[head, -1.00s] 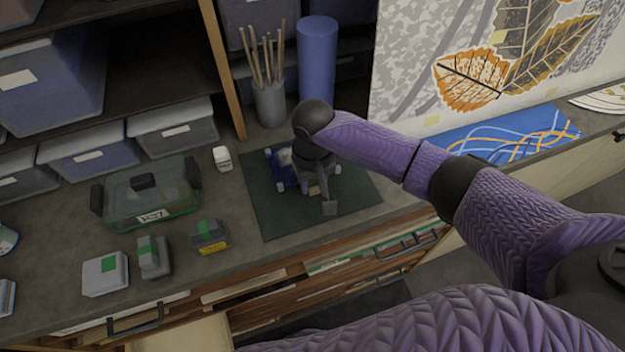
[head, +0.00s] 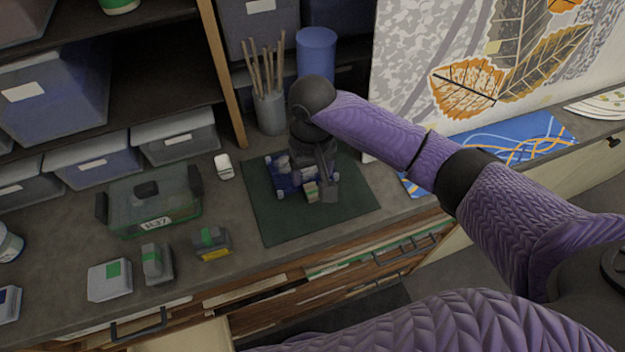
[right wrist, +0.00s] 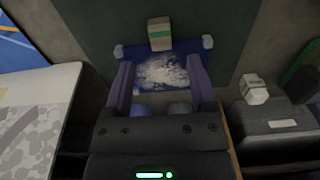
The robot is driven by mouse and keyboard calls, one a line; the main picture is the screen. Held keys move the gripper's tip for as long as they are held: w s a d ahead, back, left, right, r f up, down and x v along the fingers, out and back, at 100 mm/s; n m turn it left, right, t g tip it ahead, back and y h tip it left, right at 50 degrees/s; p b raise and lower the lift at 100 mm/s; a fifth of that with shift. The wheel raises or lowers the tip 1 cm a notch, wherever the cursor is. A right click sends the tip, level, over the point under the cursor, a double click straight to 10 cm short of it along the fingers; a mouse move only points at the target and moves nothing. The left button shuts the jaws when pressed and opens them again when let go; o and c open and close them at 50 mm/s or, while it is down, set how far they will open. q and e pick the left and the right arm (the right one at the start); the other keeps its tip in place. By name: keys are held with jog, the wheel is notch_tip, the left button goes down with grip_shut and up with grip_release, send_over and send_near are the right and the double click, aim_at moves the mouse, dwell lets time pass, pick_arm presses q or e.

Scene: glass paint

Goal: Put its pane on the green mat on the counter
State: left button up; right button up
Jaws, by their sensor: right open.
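The green mat (head: 345,205) lies flat on the counter. A blue pane (head: 285,181) with a whitish pattern and pale corner pieces lies on it, toward its left side in the head view. The pane also shows in the right wrist view (right wrist: 168,72). A small block with a green band (right wrist: 160,34) sits at the pane's edge. My right gripper (head: 313,176) is over the pane and points down. In the right wrist view its two fingers (right wrist: 159,78) are apart, with the pane visible between them. Contact with the pane cannot be told. My left gripper is out of view.
A cup of sticks (head: 270,112) and a blue cylinder (head: 316,52) stand behind the mat. A blue patterned panel (head: 520,140) lies to the right.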

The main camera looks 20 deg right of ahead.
notch_tip(320, 180, up, 6)
jog(key=shift+p, duration=0.35)
